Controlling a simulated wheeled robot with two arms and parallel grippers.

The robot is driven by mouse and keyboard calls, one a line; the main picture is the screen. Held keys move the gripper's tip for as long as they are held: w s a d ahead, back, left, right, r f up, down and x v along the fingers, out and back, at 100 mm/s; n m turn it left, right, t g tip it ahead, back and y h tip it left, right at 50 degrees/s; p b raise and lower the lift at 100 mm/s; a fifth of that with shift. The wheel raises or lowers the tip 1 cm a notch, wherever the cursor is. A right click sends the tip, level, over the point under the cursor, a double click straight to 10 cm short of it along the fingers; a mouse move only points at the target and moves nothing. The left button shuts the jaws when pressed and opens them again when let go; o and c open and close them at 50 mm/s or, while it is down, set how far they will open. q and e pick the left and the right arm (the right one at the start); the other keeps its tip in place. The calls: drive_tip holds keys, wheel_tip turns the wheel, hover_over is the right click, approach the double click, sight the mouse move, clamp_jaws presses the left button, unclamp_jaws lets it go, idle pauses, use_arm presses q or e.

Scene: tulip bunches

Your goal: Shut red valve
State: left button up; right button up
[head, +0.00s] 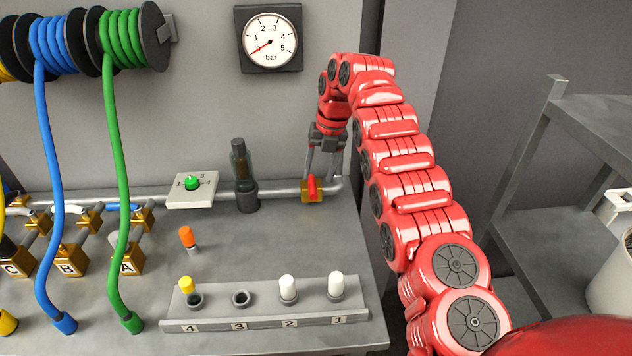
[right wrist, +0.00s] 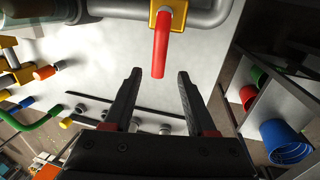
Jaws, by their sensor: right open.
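The red valve has a red lever handle (head: 312,187) on a brass body (head: 306,197), set in the grey pipe near its right end. In the right wrist view the handle (right wrist: 160,46) sticks out across the pipe from the brass body (right wrist: 168,12). My right gripper (head: 321,172) is open and empty, reaching down at the valve from above. In the right wrist view its fingertips (right wrist: 158,75) lie either side of the handle's free end. I cannot tell whether they touch it. My left gripper is not in view.
A pressure gauge (head: 270,38) on the wall reads about 0 bar. A plug rack (head: 262,317) is at the bench front. Grey shelving (head: 560,180) stands right.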

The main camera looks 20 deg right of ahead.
wheel_tip(320, 180, up, 13)
drive_tip(key=d+p, duration=0.2)
drive_tip(key=p, duration=0.9)
drive_tip(key=shift+s+d+f, duration=0.15)
drive_tip(key=shift+s+d, duration=0.05)
drive_tip(key=shift+s, duration=0.15)
